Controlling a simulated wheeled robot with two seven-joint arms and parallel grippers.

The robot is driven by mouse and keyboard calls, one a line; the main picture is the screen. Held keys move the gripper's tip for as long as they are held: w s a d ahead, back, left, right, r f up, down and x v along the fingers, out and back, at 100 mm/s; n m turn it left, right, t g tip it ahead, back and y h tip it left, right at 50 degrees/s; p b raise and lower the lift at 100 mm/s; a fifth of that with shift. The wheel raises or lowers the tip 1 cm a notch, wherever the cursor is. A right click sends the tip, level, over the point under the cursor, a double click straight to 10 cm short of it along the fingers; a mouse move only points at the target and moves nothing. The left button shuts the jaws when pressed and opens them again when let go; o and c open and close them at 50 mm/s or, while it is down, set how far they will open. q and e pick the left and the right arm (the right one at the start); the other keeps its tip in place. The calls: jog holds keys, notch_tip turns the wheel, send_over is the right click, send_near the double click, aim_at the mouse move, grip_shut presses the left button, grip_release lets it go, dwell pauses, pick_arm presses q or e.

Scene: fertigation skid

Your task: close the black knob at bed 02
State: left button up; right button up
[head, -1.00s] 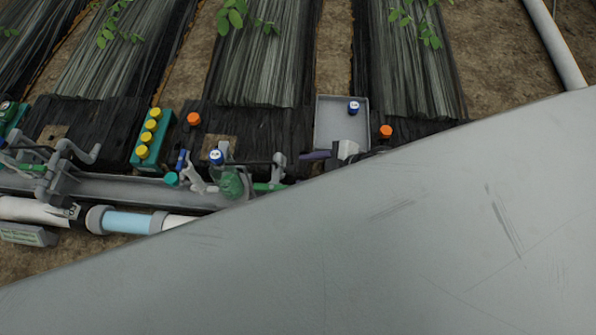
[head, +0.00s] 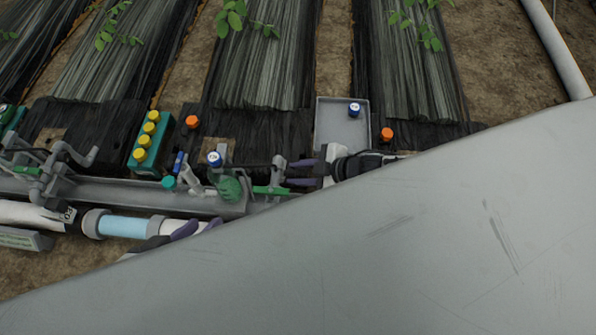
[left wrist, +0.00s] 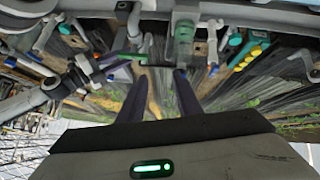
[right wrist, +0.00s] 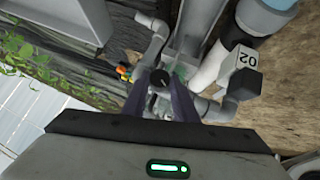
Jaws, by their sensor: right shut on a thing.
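The black knob (right wrist: 159,80) shows in the right wrist view between the fingers of my right gripper (right wrist: 160,92), which is shut on it. In the head view, my right gripper (head: 302,173) points left at the grey manifold's right part; I cannot make out the knob there. My left gripper (head: 178,232) shows in the head view low over the white pipe, partly hidden by a large grey surface. In the left wrist view, my left gripper (left wrist: 162,90) is open, with nothing between its fingers.
A large grey surface (head: 400,240) hides the lower right of the head view. A grey tray (head: 335,135) stands behind my right gripper.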

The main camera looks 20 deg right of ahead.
pick_arm(q)
jog(key=shift+d+f+b, duration=0.1)
jog(key=shift+b, duration=0.2)
pick_arm(e)
jog(key=shift+w+g, duration=0.15)
jog(key=shift+g, duration=0.15)
pick_arm(q)
jog(key=r+b, duration=0.1)
jog(key=d+r+t+h+b, duration=0.1)
jog(key=b, duration=0.1)
jog(key=d+r+h+b, duration=0.1)
jog(key=r, duration=0.1)
jog(key=shift+w+d, duration=0.25)
jog(key=shift+w, duration=0.05)
pick_arm(e)
jog(key=m+g+y, duration=0.1)
jog(key=g, duration=0.1)
jog(key=w+m+g+y, duration=0.1)
jog(key=g, duration=0.1)
jog(key=m+g+y, duration=0.1)
jog(key=m+g, duration=0.1)
jog(key=shift+w+d+f+g+y, duration=0.1)
jog(key=shift+w+d+g+y, duration=0.05)
jog(key=shift+d+g+y, duration=0.2)
pick_arm(q)
jog(key=shift+r+t, duration=0.1)
jog(key=shift+t, duration=0.2)
pick_arm(e)
jog(key=shift+m+y, duration=0.3)
jog(key=shift+y, duration=0.05)
